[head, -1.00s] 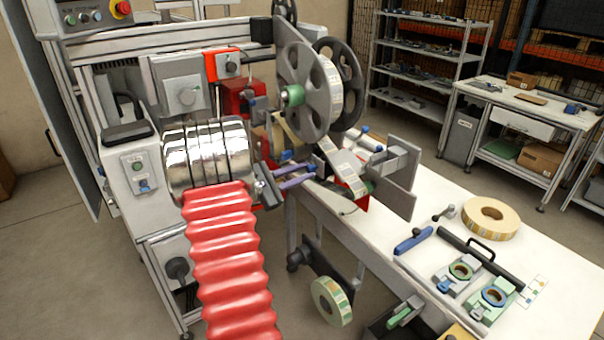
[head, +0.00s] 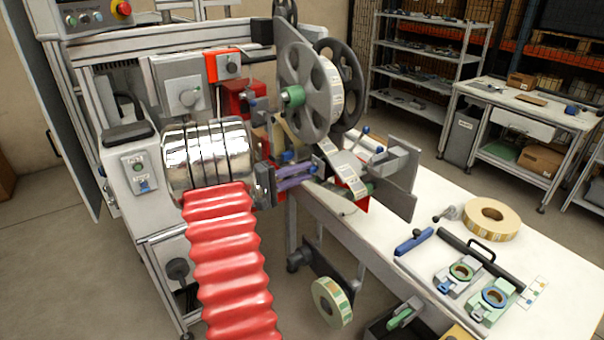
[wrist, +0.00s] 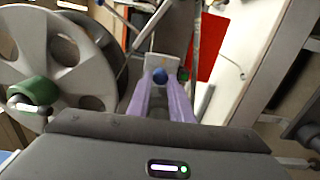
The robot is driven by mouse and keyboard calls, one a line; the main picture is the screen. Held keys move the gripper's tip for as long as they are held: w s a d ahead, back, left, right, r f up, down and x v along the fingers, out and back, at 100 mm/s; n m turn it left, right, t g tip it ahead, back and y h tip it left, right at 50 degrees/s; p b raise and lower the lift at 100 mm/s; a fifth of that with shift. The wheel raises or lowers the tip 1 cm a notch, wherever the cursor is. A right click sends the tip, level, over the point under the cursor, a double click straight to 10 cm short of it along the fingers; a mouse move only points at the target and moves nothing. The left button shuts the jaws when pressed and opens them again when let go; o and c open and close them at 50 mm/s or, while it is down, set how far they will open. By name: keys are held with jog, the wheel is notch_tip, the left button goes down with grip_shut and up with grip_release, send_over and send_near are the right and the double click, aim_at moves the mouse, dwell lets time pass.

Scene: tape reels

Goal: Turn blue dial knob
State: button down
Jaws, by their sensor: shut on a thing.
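The blue dial knob (wrist: 160,75) shows in the wrist view as a small round blue end between my fingertips, in front of a pale plate. My gripper (head: 310,170) has purple fingers that point right toward the tape machine, below the grey reel. In the wrist view my gripper (wrist: 161,80) is shut on the knob, with one finger on each side. In the head view the knob is small and partly hidden by the fingers, so its turn angle cannot be read.
A large grey reel (head: 303,95) stands just above my gripper; it fills the left of the wrist view (wrist: 62,65). Printed tape (head: 343,170) runs down to the right of my fingers. The white table (head: 395,235) holds a tape roll (head: 493,216) and several tools.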

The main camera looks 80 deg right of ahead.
jog(key=m, duration=0.4)
jog(key=shift+s+a+f+m, duration=0.1)
jog(key=shift+f+m, duration=0.1)
jog(key=shift+m, duration=0.1)
jog(key=m, duration=0.4)
dwell(0.3)
jog(key=c, duration=2)
grip_release()
jog(key=shift+c, duration=0.2)
jog(key=o, duration=0.5)
jog(key=shift+r, duration=0.15)
jog(key=shift+c, duration=0.2)
jog(key=v, duration=1.3)
jog(key=shift+w+a, duration=0.25)
jog(key=shift+w, duration=0.1)
